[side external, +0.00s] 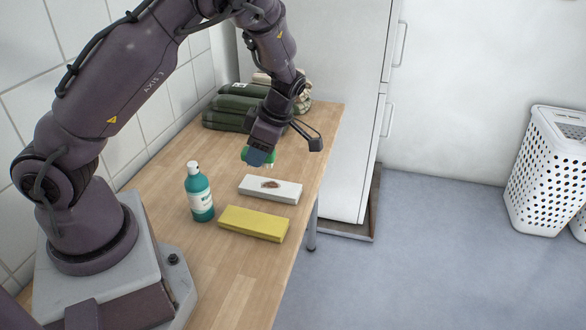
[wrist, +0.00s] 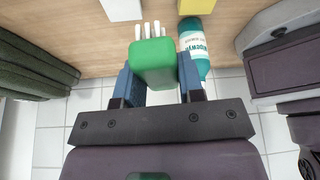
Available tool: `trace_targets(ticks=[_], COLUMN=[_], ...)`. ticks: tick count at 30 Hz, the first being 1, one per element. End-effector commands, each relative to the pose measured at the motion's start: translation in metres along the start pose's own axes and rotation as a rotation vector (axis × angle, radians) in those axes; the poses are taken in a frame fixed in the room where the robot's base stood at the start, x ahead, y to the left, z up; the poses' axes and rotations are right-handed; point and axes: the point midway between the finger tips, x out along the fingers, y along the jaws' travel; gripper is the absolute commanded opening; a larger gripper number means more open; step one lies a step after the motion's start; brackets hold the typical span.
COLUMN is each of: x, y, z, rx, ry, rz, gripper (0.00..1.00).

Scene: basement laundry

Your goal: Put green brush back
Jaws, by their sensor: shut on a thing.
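My gripper (wrist: 158,88) is shut on the green brush (wrist: 153,62), with a blue finger on each side of the brush's green body. White bristles stick out of the brush's far end in the wrist view. In the side view the green brush (side external: 271,156) shows partly behind the gripper (side external: 258,157), held above the table. Which of these belongs to the brush, I cannot tell.
A teal bottle with a white cap (side external: 199,193) stands left of the boxes. Dark green folded bundles (side external: 233,113) lie at the table's far end. A white cabinet (side external: 330,100) stands behind the wooden table (side external: 165,185). White perforated baskets (side external: 545,170) stand on the floor at right.

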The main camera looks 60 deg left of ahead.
Motion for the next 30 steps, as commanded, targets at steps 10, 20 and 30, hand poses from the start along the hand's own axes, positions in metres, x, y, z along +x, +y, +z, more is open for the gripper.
trace_targets(ticks=[10,20,30], x=[-0.009,-0.007,0.012], y=[0.041,0.059,0.128], z=[-0.012,-0.004,0.043], rx=[0.65,0.847,0.848], ry=[-0.003,0.002,0.001], rz=[0.272,0.352,0.351], gripper=[0.13,0.13,0.13])
